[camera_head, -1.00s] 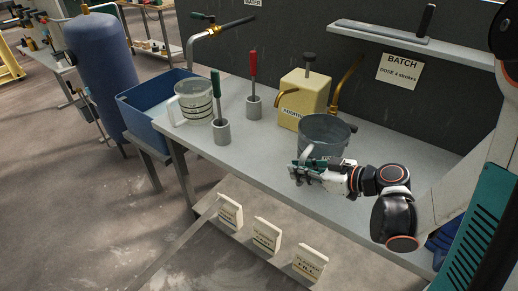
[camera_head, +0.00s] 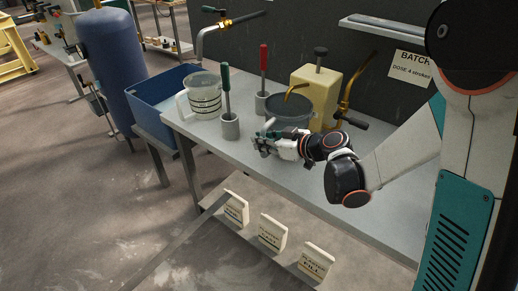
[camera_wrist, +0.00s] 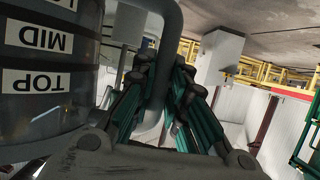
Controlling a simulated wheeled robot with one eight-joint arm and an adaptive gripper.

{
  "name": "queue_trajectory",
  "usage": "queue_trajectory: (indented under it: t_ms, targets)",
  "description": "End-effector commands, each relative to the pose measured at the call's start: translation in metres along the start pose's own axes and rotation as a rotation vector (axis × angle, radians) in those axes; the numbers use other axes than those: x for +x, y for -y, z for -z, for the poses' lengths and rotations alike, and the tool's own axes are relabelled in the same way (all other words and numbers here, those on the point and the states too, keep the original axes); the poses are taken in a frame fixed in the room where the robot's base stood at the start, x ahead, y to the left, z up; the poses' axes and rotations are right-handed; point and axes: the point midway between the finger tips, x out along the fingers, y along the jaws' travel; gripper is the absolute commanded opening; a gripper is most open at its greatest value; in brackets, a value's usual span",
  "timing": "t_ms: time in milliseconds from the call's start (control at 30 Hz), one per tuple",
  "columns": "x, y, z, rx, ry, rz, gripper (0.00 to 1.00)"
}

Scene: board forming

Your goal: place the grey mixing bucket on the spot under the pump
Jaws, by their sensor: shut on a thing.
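The grey mixing bucket (camera_head: 289,114) is at the front left of the pump (camera_head: 325,92), a pale yellow box with a dark knob. The pump's brass spout (camera_head: 294,88) reaches out over the bucket's rim in the head view. My gripper (camera_head: 265,145) is shut on the bucket's handle at the front. In the wrist view the handle (camera_wrist: 158,75) runs between the teal fingers, and the bucket's wall (camera_wrist: 45,95) shows labels reading TOP and MID. I cannot tell whether the bucket's base touches the bench. The spot is hidden.
A green-handled tool in a grey holder (camera_head: 230,127) stands left of the bucket; a red-handled one (camera_head: 263,75) is behind. A clear jug (camera_head: 204,97) and a blue bin (camera_head: 147,107) are farther left. A brass pipe (camera_head: 352,90) rises right of the pump. The bench's right part is clear.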

Motion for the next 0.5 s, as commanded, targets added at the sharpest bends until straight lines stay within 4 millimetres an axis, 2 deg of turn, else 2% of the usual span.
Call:
queue_trajectory:
  t_ms: [167,367,500]
  targets:
    - [0.013,0.001,0.006,-0.002,-0.002,0.001,0.00]
    - [0.025,0.001,-0.023,0.000,-0.002,-0.001,0.00]
    - [0.027,0.001,-0.027,0.000,-0.002,-0.001,0.00]
